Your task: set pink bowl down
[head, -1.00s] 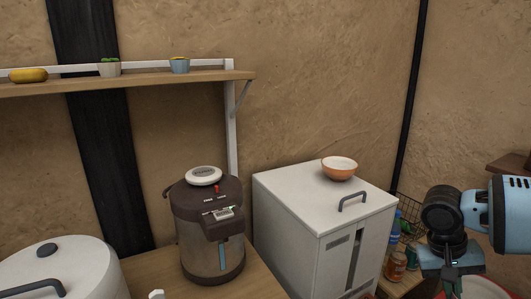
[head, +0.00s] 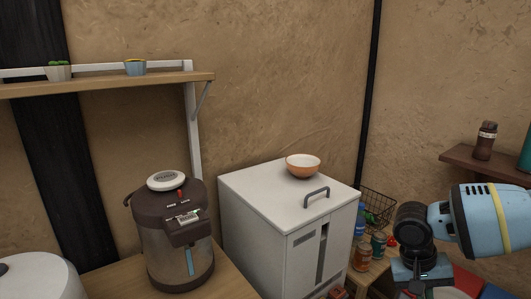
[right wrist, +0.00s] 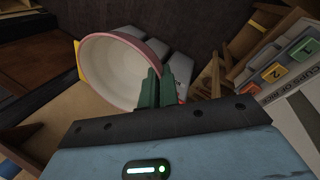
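The pink bowl (right wrist: 115,72) shows in the right wrist view, with a pink rim and a pale inside. My right gripper (right wrist: 155,88) has its dark green fingers closed together over the near right part of the bowl's rim and holds it. In the head view my right arm's wrist (head: 422,268) points down at the lower right; its fingertips are cut off by the frame, and I cannot clearly make out the bowl there. My left gripper is not in view.
A white cabinet (head: 255,208) carries an orange bowl (head: 303,170). A brown dispenser (head: 178,235) stands on a wooden counter to its left. Jars (head: 362,257) and a wire basket (head: 378,205) sit right of the cabinet. A wall shelf (head: 490,168) holds a brown bottle (head: 485,140).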

